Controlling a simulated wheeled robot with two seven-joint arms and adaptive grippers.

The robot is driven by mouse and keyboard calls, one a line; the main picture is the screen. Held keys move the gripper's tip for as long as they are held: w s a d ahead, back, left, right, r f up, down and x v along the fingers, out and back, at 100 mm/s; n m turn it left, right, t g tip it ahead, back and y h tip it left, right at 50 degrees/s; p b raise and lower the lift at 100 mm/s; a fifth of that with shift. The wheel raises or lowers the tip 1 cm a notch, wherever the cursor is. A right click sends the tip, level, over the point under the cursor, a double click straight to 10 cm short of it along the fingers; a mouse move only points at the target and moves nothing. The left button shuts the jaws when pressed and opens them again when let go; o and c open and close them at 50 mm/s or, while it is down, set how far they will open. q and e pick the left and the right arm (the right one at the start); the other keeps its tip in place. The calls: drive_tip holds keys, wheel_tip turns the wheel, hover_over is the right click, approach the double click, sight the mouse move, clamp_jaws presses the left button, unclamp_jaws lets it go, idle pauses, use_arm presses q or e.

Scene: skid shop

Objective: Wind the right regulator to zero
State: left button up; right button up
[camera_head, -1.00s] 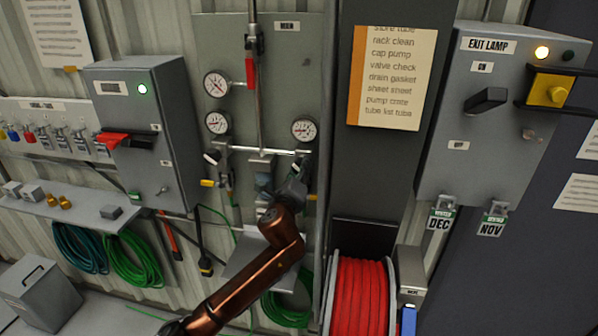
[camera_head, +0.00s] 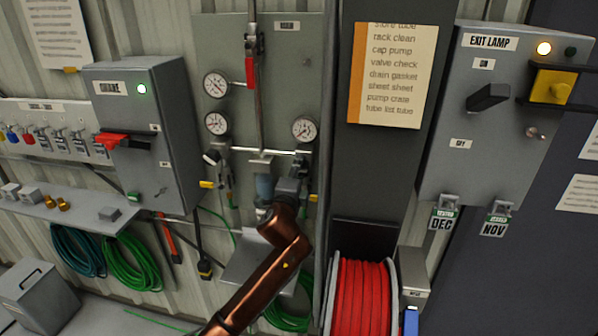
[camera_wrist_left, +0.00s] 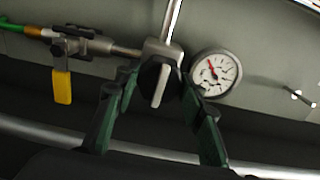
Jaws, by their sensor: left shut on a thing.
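The right regulator is under the right gauge (camera_head: 304,130) on the grey panel (camera_head: 285,75); my left gripper (camera_head: 294,183) largely hides it in the head view. In the left wrist view my left gripper (camera_wrist_left: 158,98) has its green fingers on either side of the regulator's dark round knob (camera_wrist_left: 150,76), shut on it. A pale bar crosses the knob, slightly tilted. The gauge (camera_wrist_left: 216,72) beside it has a white dial and a red needle pointing to the upper left. My right gripper is in neither view.
Two more gauges (camera_head: 215,85) (camera_head: 216,123) are at the panel's left. A yellow-handled valve (camera_wrist_left: 62,86) on a green hose is left of the knob in the wrist view. A clear bowl (camera_head: 264,187) hangs left of my gripper. A red hose reel (camera_head: 362,295) stands to the right.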

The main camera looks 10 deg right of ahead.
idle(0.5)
use_arm(q)
drive_tip(key=o, duration=0.9)
drive_tip(key=shift+o, duration=1.3)
drive_tip(key=v, duration=1.2)
